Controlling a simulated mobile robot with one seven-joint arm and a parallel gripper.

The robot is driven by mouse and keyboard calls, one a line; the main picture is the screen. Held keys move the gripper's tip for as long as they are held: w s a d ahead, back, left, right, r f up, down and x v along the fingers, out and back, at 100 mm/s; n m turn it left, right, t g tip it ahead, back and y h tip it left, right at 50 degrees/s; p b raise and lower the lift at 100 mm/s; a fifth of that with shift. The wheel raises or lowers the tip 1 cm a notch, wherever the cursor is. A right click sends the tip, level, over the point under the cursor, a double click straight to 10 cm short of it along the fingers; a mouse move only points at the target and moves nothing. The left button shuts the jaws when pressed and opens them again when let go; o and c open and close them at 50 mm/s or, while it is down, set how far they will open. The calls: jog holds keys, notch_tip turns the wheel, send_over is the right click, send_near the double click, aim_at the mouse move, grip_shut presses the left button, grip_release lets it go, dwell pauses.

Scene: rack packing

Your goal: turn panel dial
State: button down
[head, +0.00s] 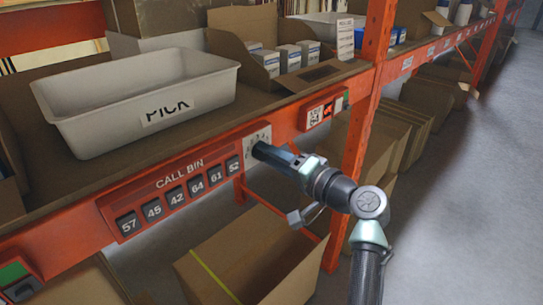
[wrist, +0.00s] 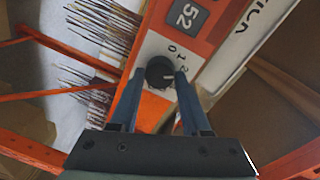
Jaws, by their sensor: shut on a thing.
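The black panel dial (wrist: 159,71) sits on a white plate (wrist: 158,46) marked with small digits, of which 0, 1 and 2 can be read in the wrist view. My gripper (wrist: 160,77) has one blue finger on each side of the dial and is shut on it. Which digit the dial points to is not clear.
A white PICK tray (head: 135,95) stands on the shelf above the panel. An orange upright (head: 363,130) rises just right of my gripper. Open cardboard boxes (head: 250,255) lie below. The grey floor at the right is clear.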

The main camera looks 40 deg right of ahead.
jog(key=shift+c, duration=1.8)
grip_release()
jog(key=shift+s, duration=0.1)
jog(key=s+b, duration=0.3)
jog(key=s, duration=0.9)
jog(key=shift+s+d+r, duration=0.25)
jog(key=shift+s+r, duration=0.15)
jog(key=shift+r, duration=0.05)
